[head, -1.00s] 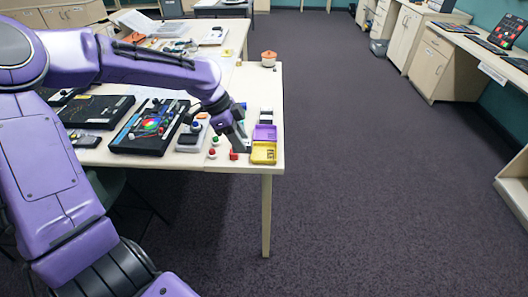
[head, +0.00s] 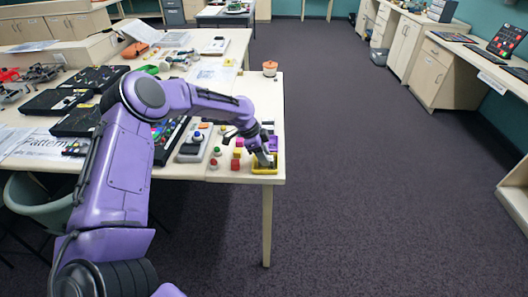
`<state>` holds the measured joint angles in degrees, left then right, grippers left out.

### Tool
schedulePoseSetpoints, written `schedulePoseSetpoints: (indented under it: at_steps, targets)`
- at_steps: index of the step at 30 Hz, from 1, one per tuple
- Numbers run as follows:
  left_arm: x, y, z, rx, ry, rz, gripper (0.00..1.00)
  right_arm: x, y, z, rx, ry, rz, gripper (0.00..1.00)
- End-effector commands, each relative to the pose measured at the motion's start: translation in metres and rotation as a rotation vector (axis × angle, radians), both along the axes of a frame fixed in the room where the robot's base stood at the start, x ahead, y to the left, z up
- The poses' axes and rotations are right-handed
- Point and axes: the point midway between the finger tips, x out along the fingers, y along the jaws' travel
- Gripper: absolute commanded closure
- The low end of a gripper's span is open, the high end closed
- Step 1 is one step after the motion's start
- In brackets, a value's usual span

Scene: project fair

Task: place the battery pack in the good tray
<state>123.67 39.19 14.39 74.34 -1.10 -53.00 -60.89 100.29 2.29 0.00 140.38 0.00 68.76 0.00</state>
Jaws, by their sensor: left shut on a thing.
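My left gripper (head: 264,160) reaches down over the yellow tray (head: 265,171) at the table's right front corner. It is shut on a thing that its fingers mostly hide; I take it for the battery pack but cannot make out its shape. The fingertips are at or just above the inside of the yellow tray; I cannot tell whether the held thing touches the tray. A purple tray (head: 273,144) sits right behind the yellow one, partly covered by the gripper. I cannot see which tray is marked good. My right gripper is not in view.
Just left of the trays stand a red block (head: 235,164), a yellow block (head: 237,153) and small red-topped and green-topped pieces. A grey box with knobs (head: 190,148) is further left. An orange-lidded pot (head: 270,68) stands at the far right corner. The table edge is close right of the trays.

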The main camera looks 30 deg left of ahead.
Motion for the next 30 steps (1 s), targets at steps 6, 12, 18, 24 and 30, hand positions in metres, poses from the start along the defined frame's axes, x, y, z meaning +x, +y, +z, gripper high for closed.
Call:
schedulePoseSetpoints:
  at_steps: [6, 12, 18, 24, 30]
  targets:
    - [0.000, 0.000, -0.001, 0.001, -0.001, -0.001, 0.96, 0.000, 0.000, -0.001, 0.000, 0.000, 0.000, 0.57]
    - [0.000, 0.000, -0.004, 0.000, 0.000, -0.001, 0.39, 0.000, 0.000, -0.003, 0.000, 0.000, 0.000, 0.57]
    - [0.000, 0.000, -0.004, 0.000, 0.000, -0.001, 0.39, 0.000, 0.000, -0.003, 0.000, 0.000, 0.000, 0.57]
    - [-0.001, 0.003, 0.007, 0.000, -0.004, 0.000, 0.39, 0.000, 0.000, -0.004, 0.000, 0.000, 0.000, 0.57]
    - [-0.011, 0.019, 0.052, -0.001, -0.007, 0.000, 0.39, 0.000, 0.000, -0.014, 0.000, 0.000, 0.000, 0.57]
